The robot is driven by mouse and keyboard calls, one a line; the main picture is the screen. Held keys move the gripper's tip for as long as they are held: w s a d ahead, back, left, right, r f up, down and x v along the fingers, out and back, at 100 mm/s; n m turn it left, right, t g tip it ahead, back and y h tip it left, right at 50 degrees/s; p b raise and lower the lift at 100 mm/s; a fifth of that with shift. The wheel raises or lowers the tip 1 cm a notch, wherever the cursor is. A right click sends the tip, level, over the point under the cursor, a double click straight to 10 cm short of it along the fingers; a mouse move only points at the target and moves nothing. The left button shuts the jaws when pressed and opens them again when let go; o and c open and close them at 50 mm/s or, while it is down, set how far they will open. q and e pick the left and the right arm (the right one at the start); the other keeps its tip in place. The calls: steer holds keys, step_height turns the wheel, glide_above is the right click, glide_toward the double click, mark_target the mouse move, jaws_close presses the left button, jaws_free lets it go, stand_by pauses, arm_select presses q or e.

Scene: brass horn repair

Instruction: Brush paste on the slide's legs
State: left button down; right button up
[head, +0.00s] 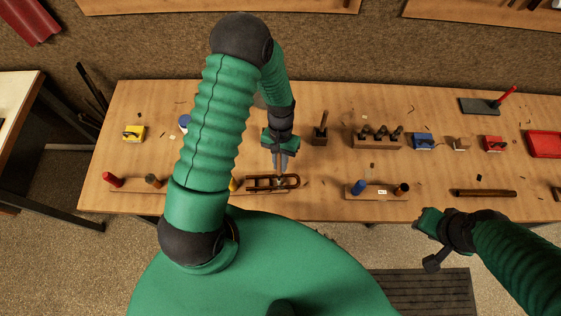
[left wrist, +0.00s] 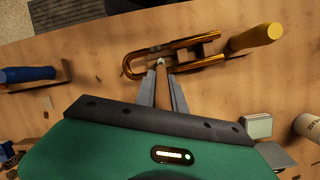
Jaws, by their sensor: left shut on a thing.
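The brass slide (head: 259,183) lies near the table's front edge; its U-bend and legs (left wrist: 135,62) show in the left wrist view. My left gripper (head: 280,168) points down over it. In the left wrist view its fingers (left wrist: 162,95) are shut on a thin wooden-handled brush (left wrist: 162,82). The brush's pale tip is at the slide's near leg; whether it touches, I cannot tell. A white pot with lettering (left wrist: 308,125) stands at the right of the left wrist view. My right gripper (head: 432,235) hangs in front of the table, its fingers unclear.
A yellow handle (left wrist: 255,38) lies close by the slide. A wooden block with several dark tools (head: 377,142) stands behind. A red tray (head: 545,144) is at the right edge. Small scraps are scattered about the table.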

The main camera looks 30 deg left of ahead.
mark_target(280, 157)
arm_select(q)
steer(key=shift+r, duration=0.1)
step_height(280, 157, up, 7)
steer(key=p, duration=0.6)
stand_by(0.6)
